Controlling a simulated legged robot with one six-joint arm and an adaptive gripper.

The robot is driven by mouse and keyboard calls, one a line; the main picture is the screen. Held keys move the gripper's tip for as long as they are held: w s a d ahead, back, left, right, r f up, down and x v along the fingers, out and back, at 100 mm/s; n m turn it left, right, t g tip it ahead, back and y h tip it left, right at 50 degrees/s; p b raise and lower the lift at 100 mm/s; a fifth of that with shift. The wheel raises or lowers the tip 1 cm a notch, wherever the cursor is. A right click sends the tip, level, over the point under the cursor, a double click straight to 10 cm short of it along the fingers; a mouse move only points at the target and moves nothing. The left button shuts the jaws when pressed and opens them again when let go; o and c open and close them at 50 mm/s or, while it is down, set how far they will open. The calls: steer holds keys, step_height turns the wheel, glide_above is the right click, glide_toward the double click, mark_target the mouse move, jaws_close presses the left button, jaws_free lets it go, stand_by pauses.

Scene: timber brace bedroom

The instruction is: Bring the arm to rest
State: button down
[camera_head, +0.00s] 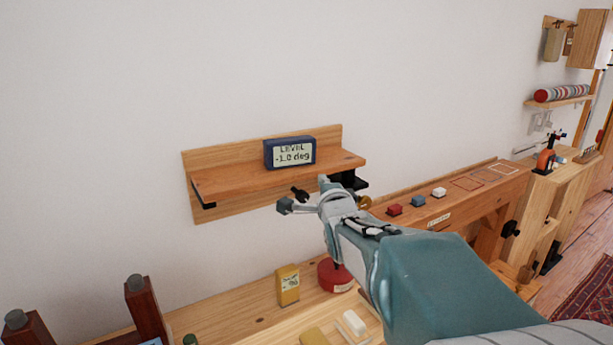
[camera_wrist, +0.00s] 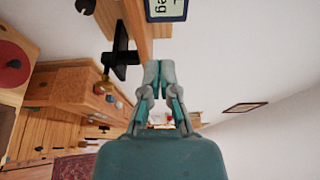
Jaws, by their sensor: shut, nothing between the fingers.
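My gripper (camera_head: 324,183) shows in the head view just in front of the wooden wall shelf's lower front edge, with my teal arm reaching up from the lower right. In the wrist view, the fingers of my gripper (camera_wrist: 158,66) are together with nothing between them. The wall shelf (camera_head: 235,184) carries a dark blue level display (camera_head: 290,152) reading "LEVEL -1.0 deg". Part of the display shows at the top of the wrist view (camera_wrist: 166,8). My gripper hides part of the shelf's right underside, and I cannot tell whether it touches the shelf.
Below, a wooden bench (camera_head: 245,325) holds a yellow box (camera_head: 287,285) and a red round object (camera_head: 335,276). To the right, a wooden ledge (camera_head: 470,212) carries red, blue and white blocks. Dark posts (camera_head: 146,310) stand at lower left. The wall above the shelf is clear.

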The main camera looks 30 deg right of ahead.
steer(key=s+a+f+n+g+y, duration=0.3)
steer(key=s+a+f+n+g, duration=0.2)
steer(key=s+a+n, duration=0.6)
steer(key=s+a+f+n+g+y, duration=0.3)
steer(key=s+a+f+n+g, duration=0.3)
steer(key=s, duration=0.7)
steer(key=a+f+n, duration=0.2)
steer(key=a+n, duration=0.2)
steer(key=n, duration=0.1)
steer(key=shift+a+f, duration=0.25)
steer(key=shift+a, duration=0.15)
